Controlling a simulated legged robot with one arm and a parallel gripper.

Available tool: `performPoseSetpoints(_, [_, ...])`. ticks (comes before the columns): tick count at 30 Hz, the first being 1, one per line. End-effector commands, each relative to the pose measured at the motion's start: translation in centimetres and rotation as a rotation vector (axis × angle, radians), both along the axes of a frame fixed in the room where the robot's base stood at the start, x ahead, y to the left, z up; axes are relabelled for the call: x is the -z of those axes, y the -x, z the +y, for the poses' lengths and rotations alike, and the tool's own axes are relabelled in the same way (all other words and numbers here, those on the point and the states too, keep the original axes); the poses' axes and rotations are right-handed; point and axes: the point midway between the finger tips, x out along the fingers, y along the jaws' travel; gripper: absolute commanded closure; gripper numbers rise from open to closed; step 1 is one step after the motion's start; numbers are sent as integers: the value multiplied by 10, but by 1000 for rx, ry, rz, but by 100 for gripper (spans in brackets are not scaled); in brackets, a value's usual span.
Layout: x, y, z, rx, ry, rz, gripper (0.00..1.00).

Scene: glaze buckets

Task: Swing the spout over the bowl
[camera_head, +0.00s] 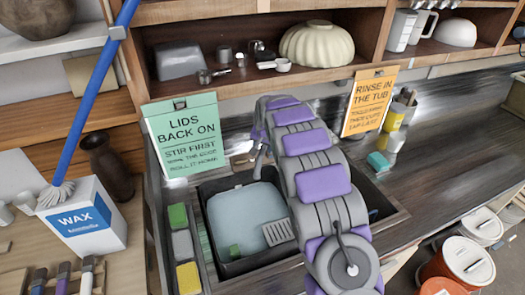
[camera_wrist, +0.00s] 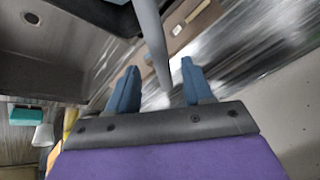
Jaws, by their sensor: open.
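A smooth grey rod, which looks like the spout (camera_wrist: 153,45), comes down from the top of the wrist view. Its lower end lies between the two blue fingertips of my gripper (camera_wrist: 160,66). The fingers stand apart, with a gap visible on each side of the rod, so I see no grip on it. An empty dark basin with a round drain hole, perhaps the bowl (camera_wrist: 55,45), is at upper left there.
A teal sponge (camera_head: 379,161) lies on the counter at right. Shelves are above; lidded buckets (camera_head: 466,262) stand at lower right.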

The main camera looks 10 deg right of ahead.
Motion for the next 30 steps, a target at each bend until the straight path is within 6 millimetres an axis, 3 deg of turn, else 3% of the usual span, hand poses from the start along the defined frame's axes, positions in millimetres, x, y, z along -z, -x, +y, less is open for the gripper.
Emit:
performPoseSetpoints(9, [33, -15, 0, 0, 0, 1, 49])
performPoseSetpoints(21, [38, -17, 0, 0, 0, 0, 49])
performPoseSetpoints(30, [37, -17, 0, 0, 0, 0, 77])
